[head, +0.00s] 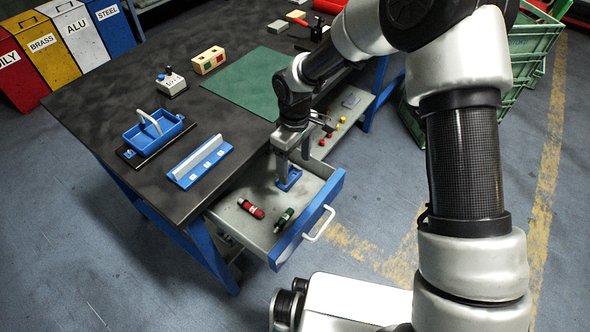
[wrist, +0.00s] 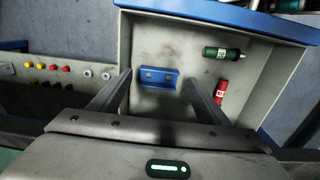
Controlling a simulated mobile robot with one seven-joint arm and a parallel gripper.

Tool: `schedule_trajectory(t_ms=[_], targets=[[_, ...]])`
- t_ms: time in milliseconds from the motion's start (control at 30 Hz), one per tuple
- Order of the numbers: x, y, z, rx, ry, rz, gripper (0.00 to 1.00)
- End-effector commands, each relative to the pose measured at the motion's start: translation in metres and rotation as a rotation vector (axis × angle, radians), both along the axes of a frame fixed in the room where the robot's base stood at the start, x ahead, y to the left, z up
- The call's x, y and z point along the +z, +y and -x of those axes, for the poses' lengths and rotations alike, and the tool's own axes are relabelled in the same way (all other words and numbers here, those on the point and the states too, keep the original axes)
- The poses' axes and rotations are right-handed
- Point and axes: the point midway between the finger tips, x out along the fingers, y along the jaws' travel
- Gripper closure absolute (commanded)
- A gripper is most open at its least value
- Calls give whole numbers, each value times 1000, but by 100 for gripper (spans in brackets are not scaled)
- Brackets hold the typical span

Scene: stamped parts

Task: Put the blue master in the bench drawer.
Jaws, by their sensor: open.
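The blue master (head: 289,180), a small blue channel-like piece with two square marks, lies in the open bench drawer (head: 225,213). In the wrist view the blue master (wrist: 158,78) lies on the drawer's grey floor (wrist: 165,35), near the left wall. My gripper (head: 293,160) reaches down over the drawer, above the blue master. In the wrist view my gripper (wrist: 158,82) is open, one finger on each side of the blue master with gaps showing. I cannot tell exactly how high the fingertips are above the drawer floor.
A red labelled cylinder (head: 251,209) and a green one (head: 284,217) lie in the drawer. The dark bench top (head: 95,110) holds a blue tray (head: 140,137), a blue ridged plate (head: 200,163) and a green mat (head: 245,80). A shelf with small knobs (head: 342,127) is beyond the drawer.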

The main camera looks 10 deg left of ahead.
Motion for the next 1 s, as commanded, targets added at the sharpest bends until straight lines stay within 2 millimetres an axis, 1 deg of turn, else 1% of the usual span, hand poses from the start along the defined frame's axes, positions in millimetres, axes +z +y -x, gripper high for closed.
schedule_trajectory(t_ms=[33, 100, 200, 300, 400, 667, 767, 833, 867, 900, 933, 967, 1000], targets=[[16, 0, -1, -1, -3, -2, 30], [30, 0, -1, -1, -3, -1, 30], [47, 0, 0, -1, -1, -1, 30], [59, -1, 0, -1, -1, 0, 30], [65, 0, 0, -1, 0, 0, 30], [71, -2, 0, -6, -4, 2, 30], [91, -17, -3, -43, -30, 8, 30], [117, -38, -4, -101, -65, 18, 30], [131, -49, -4, -133, -83, 21, 30], [151, -66, -2, -182, -109, 27, 30], [166, -80, 1, -224, -129, 28, 30], [181, -94, 4, -267, -150, 29, 30], [200, -112, 11, -328, -175, 28, 30]])
